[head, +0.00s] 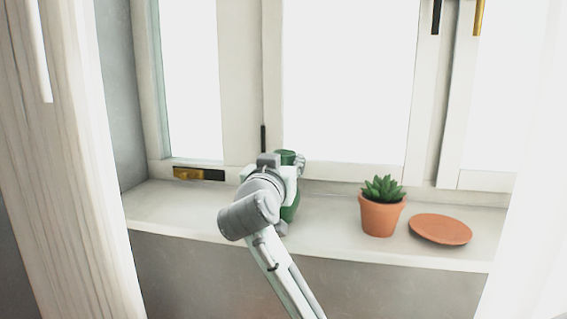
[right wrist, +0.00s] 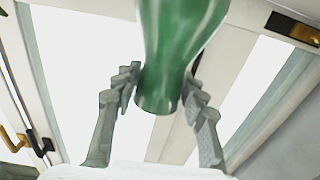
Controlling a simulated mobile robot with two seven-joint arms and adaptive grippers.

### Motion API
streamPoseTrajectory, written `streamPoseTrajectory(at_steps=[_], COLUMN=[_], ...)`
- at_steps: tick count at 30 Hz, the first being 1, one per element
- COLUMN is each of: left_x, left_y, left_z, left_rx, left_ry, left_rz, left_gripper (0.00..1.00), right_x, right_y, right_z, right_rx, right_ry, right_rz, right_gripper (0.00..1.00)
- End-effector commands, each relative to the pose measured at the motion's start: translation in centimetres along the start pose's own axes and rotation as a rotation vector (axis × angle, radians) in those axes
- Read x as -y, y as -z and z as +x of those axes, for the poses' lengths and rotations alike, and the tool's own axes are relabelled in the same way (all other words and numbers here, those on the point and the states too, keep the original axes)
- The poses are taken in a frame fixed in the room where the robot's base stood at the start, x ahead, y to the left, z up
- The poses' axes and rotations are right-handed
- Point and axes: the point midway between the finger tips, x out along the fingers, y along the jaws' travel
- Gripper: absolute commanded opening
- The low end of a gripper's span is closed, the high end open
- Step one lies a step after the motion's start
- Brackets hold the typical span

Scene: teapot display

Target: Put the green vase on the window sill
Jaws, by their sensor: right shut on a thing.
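The green vase (head: 290,210) is upright over the window sill (head: 335,235), left of the potted plant, mostly hidden behind my right arm in the head view. I cannot tell whether its base touches the sill. My right gripper (head: 299,165) is around the vase's upper part and shut on it. In the right wrist view, the vase (right wrist: 178,35) is between the two grey fingers of the gripper (right wrist: 160,88), its rim toward the palm. My left gripper is not in view.
A terracotta pot (head: 381,216) with a succulent (head: 383,188) stands on the sill to the right. A terracotta saucer (head: 440,229) lies beside it. The sill's left part is clear. Window frames with handles (head: 199,174) rise behind. A wooden panel (head: 65,170) stands at the left.

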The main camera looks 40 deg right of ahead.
Motion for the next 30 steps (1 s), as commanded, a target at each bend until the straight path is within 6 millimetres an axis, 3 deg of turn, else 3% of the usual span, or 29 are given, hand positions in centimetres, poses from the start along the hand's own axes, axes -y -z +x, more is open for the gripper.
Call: streamPoseTrajectory(at_steps=[9,10,14,26,30], left_x=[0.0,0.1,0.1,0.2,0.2], left_y=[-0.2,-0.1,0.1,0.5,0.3], left_z=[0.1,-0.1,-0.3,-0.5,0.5], left_rx=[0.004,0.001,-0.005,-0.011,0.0], left_ry=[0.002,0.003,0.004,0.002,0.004], left_rz=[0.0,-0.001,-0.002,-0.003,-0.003], left_gripper=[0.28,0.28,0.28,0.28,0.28], right_x=[0.0,0.0,0.0,0.0,0.1], right_y=[-0.3,-0.3,-0.3,0.3,-0.1], right_z=[0.0,0.0,0.0,0.0,-2.3], right_rx=[-0.001,0.001,0.001,-0.001,0.002], right_ry=[0.0,-0.001,-0.001,-0.001,0.004], right_rz=[0.001,0.0,0.0,-0.001,0.002], right_gripper=[0.0,0.46,0.62,0.63,0.63])
